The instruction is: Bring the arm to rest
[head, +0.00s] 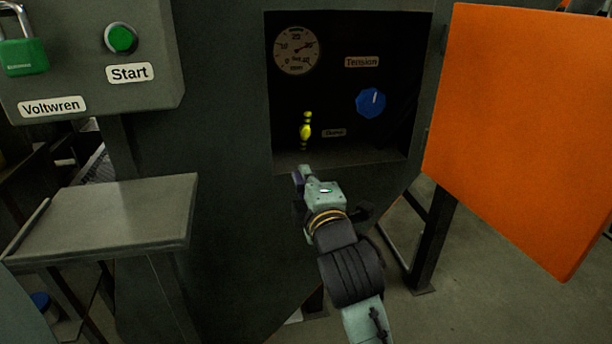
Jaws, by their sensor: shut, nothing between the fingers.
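My gripper (300,176) is at the lower edge of an open recess in the dark machine, in the head view. Its fingers are shut and hold nothing. My arm reaches up to it from the bottom of the picture. The yellow handle (307,131) in the recess is just above the fingertips in the picture. I cannot tell how far apart they are in depth.
The recess also has a round gauge (298,50) and a blue Tension knob (371,103). An orange door (520,130) stands open at the right. A grey shelf (105,220) juts out at the left, below the Start button (121,39) and a green padlock (20,55).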

